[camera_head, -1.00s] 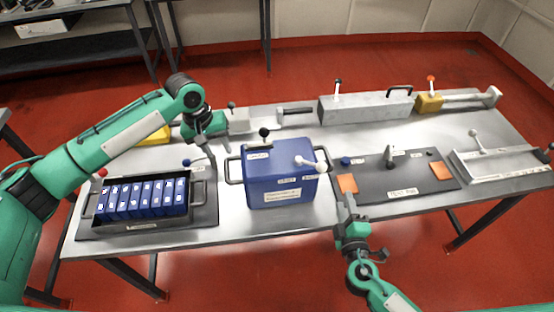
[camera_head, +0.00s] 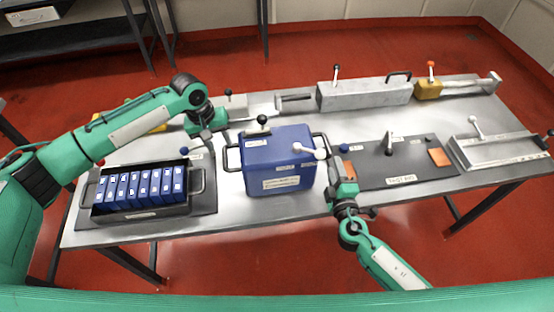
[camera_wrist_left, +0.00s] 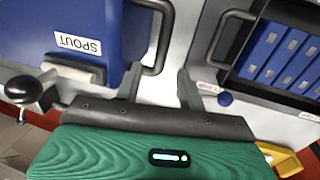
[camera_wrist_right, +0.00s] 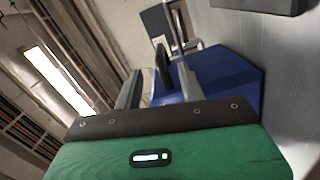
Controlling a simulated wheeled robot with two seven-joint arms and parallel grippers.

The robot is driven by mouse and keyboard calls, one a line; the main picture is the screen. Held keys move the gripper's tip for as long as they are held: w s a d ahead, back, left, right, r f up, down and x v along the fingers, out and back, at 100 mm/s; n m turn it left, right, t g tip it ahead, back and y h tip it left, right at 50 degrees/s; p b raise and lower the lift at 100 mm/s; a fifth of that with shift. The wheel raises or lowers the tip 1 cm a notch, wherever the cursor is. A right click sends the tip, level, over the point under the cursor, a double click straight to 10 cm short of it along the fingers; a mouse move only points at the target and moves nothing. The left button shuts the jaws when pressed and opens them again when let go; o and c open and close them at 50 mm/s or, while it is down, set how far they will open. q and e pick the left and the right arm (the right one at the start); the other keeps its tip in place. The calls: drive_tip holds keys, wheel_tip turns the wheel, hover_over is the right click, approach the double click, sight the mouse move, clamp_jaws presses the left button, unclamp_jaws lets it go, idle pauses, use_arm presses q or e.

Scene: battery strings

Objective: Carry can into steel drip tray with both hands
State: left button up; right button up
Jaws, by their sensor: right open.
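The can (camera_head: 277,165) is a blue box standing upright on the steel table, with a dark handle on each side, a black knob and a white spout on top. It also shows in the left wrist view (camera_wrist_left: 110,25) and the right wrist view (camera_wrist_right: 230,75). My left gripper (camera_head: 213,150) is open by the can's left handle (camera_wrist_left: 160,35), which lies ahead of its fingers. My right gripper (camera_head: 335,162) is open by the can's right side, with the handle (camera_wrist_right: 162,65) between its fingers in view. A shallow steel tray (camera_head: 505,155), apparently the drip tray, lies at the table's right end.
A black tray (camera_head: 140,213) with several blue batteries stands left of the can. A dark mat (camera_head: 400,172) with orange pads lies between can and steel tray. A long grey block (camera_head: 365,96) and a yellow block (camera_head: 428,90) stand behind.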

sight(223, 150)
use_arm(q)
drive_tip(key=f, duration=0.3)
drive_tip(key=d+f, duration=0.1)
drive_tip(key=f, duration=0.3)
drive_tip(key=shift+w+d+f, duration=0.1)
drive_tip(key=shift+d, duration=0.1)
use_arm(e)
drive_tip(key=w, duration=0.7)
drive_tip(key=shift+w+a, duration=0.15)
drive_tip(key=shift+a, duration=0.2)
use_arm(q)
clamp_jaws()
use_arm(e)
clamp_jaws()
